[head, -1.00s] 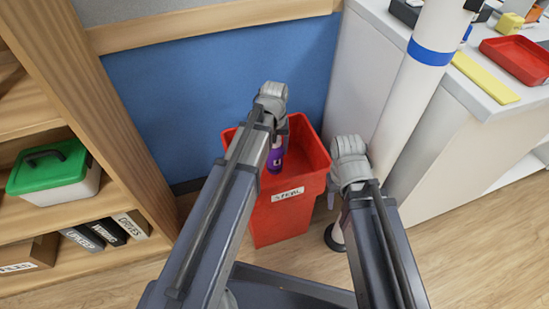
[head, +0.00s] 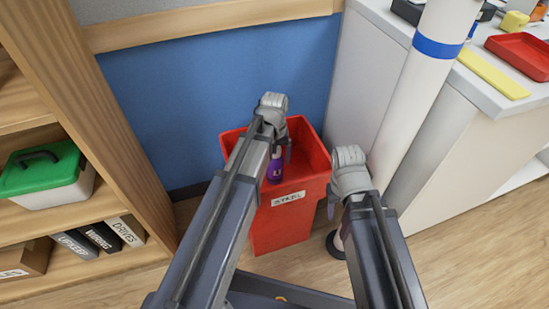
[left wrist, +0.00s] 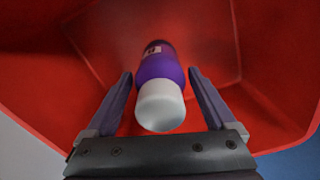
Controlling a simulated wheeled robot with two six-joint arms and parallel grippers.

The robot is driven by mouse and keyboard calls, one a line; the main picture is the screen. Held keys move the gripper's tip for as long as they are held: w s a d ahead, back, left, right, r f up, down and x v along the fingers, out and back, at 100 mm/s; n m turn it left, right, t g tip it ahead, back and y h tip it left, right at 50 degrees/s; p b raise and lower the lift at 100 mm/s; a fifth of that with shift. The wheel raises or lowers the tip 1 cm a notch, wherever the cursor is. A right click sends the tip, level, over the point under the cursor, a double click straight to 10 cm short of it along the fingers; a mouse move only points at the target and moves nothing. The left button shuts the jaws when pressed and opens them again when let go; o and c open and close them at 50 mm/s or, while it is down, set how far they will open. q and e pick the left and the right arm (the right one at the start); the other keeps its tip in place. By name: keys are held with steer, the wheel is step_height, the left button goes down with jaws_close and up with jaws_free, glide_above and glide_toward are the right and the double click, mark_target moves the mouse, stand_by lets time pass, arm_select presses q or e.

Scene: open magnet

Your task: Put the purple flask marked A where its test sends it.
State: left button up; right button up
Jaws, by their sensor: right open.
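The purple flask (left wrist: 160,68) has a white cap (left wrist: 160,106) and a pale label whose mark I cannot read surely. It lies between the fingers of my left gripper (left wrist: 160,74) in the left wrist view, with gaps visible on both sides, so the gripper is open. In the head view the flask (head: 275,170) shows just below my left gripper (head: 277,155), within the mouth of the red bin (head: 285,228). Whether it touches the bin's bottom is hidden. My right gripper (head: 333,204) is open and empty, beside the bin's right side.
The bin bears a white label (head: 288,199), hard to read. A wooden shelf (head: 120,130) at left holds a green-lidded box (head: 45,175) and several binders. A white post with a blue band (head: 437,48) and a white counter (head: 480,130) stand at right.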

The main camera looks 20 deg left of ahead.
arm_select(q)
steer(key=shift+o, duration=0.6)
steer(key=shift+r, duration=0.1)
step_height(320, 180, up, 12)
steer(key=p, duration=1.2)
steer(key=shift+r, duration=0.1)
stand_by(0.6)
